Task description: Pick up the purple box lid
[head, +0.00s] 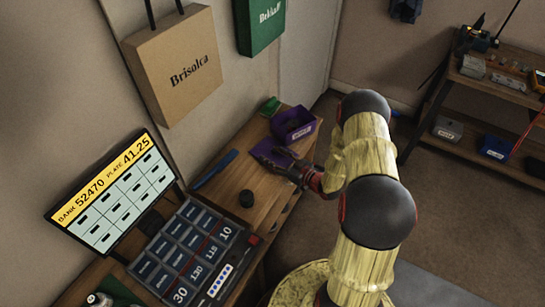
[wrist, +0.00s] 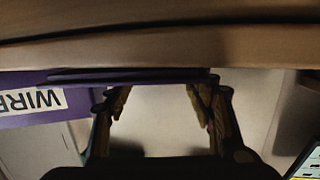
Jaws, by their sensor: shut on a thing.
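The purple box lid (head: 270,151) is a flat dark purple piece at the tip of my gripper (head: 288,165), by the table's right side. In the wrist view the lid (wrist: 135,76) is a thin purple strip across the fingertips of my gripper (wrist: 160,88), which is shut on it. I cannot tell whether the lid touches the table. The purple box (head: 297,122) stands just behind the lid, open at the top. In the wrist view the purple box (wrist: 22,80) shows at the left with a white label, upside down.
A green item (head: 270,106) lies behind the box. A compartment tray (head: 190,250) and a tilted screen (head: 115,195) stand at the front left.

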